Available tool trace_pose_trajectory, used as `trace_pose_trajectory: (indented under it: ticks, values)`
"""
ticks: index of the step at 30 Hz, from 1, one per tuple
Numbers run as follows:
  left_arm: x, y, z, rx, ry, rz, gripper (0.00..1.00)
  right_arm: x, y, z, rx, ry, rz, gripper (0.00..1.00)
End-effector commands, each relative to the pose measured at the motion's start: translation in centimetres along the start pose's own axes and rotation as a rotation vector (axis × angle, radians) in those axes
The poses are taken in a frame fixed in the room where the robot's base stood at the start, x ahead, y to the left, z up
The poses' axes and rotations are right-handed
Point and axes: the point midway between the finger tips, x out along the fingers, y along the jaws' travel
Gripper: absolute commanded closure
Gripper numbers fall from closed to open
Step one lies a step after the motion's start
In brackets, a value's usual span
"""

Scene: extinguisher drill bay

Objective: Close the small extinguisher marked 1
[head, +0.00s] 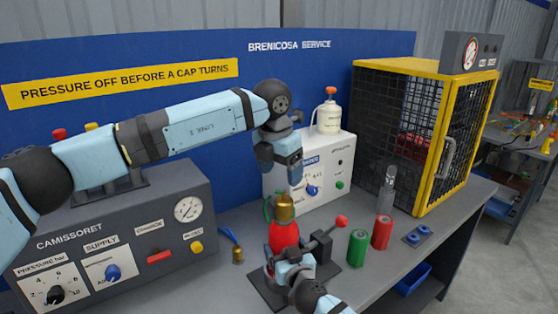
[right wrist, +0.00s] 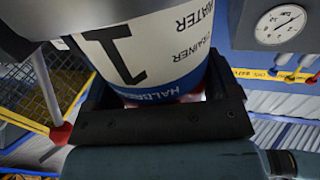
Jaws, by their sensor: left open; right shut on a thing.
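The small extinguisher, red in the head view (head: 283,236), stands upright at a dark clamp stand (head: 325,248) on the bench. A brass cap (head: 285,206) sits at its top; I cannot tell whether it is tight. In the right wrist view its white and blue label (right wrist: 140,50) shows a black 1. My right gripper (head: 290,262) is low in front of the extinguisher, its dark jaws shut around the body. My left gripper (head: 293,172) is open and empty above the cap, apart from it. My right gripper hides the lower body.
A white box (head: 325,175) with a white bottle (head: 329,117) stands behind. The clamp's red-knobbed lever (head: 341,221), a green cylinder (head: 357,246) and a red cylinder (head: 381,232) are to the right. A yellow-framed cage (head: 430,140) stands further right, a grey pressure console (head: 110,240) left.

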Motion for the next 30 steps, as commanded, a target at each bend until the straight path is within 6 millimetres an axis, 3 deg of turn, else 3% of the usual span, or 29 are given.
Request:
trace_pose_trajectory:
  ticks: [6, 13, 19, 28, 30]
  values:
    - [4.5, 0.0, 0.0, 0.001, 0.001, -0.001, 0.22, 0.0, 0.0, 0.0, -0.001, -0.001, 0.000, 0.84]
    - [7.9, 0.0, 0.0, 0.001, 0.001, 0.000, 0.22, 0.0, 0.0, 0.0, -0.001, -0.001, 0.000, 0.84]
    - [9.2, 0.0, 0.0, 0.001, -0.001, 0.000, 0.22, 0.0, 0.0, 0.0, -0.001, -0.001, 0.000, 0.84]
    - [9.3, 0.0, 0.0, 0.001, -0.001, 0.000, 0.22, 0.0, 0.0, 0.0, -0.001, -0.001, 0.000, 0.84]
    - [9.3, 0.0, 0.0, 0.001, -0.001, 0.000, 0.36, 0.0, 0.0, 0.0, -0.001, 0.000, 0.000, 0.84]
